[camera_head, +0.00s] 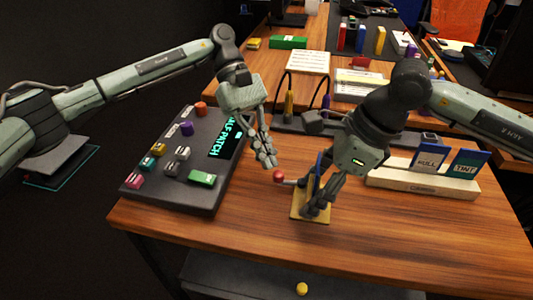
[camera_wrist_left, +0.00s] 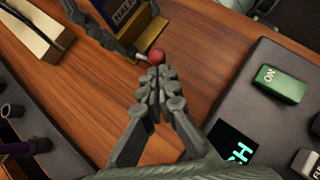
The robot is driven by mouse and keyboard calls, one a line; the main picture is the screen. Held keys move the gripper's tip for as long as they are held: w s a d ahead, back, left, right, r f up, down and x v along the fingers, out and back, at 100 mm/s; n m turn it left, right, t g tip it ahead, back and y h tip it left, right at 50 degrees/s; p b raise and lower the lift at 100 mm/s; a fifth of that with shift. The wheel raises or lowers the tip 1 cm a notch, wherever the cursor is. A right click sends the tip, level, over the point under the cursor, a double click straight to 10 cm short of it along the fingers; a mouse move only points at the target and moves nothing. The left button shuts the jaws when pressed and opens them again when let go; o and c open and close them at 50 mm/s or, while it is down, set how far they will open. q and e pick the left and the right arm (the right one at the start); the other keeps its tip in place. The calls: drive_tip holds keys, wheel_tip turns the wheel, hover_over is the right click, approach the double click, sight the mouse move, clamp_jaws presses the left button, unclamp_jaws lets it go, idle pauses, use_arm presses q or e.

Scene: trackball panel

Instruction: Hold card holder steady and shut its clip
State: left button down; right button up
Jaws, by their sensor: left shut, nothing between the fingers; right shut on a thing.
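The card holder has a yellow base (camera_head: 301,213) and a blue upright part, which shows lettering in the left wrist view (camera_wrist_left: 120,14). Its clip has a grey lever ending in a red ball (camera_head: 279,176), which points left. My right gripper (camera_head: 316,207) is shut on the card holder from above and hides much of it. My left gripper (camera_head: 267,160) is shut and empty, just up and left of the red ball. In the left wrist view its fingertips (camera_wrist_left: 157,78) are right by the red ball (camera_wrist_left: 156,57); I cannot tell whether they touch.
A dark control panel (camera_head: 140,192) with coloured buttons and a lit screen stands at the left. Behind are cables and a white keyboard-like item (camera_head: 362,83). The wooden table (camera_head: 240,228) in front is clear.

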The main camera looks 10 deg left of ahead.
use_arm(q)
drive_tip(key=shift+s+a+n+t+h, duration=0.1)
drive_tip(key=shift+s+n+t+h, duration=0.4)
drive_tip(key=shift+n, duration=0.3)
idle(0.4)
drive_tip(key=shift+s+n+t+h, duration=0.5)
drive_tip(key=shift+s+n+t, duration=0.75)
drive_tip(key=shift+n, duration=0.45)
drive_tip(key=s+n+t, duration=0.2)
drive_tip(key=n, duration=0.1)
drive_tip(key=shift+s+d+n+t+h, duration=0.2)
drive_tip(key=shift+d+n+t+h, duration=0.1)
drive_tip(key=shift+d, duration=0.1)
drive_tip(key=shift+s+d, duration=0.2)
drive_tip(key=shift+s, duration=0.05)
drive_tip(key=shift+s+d, duration=0.9)
drive_tip(key=shift+w, duration=0.15)
drive_tip(key=shift+w+d, duration=0.2)
drive_tip(key=shift+w, duration=0.5)
drive_tip(key=shift+a, duration=0.1)
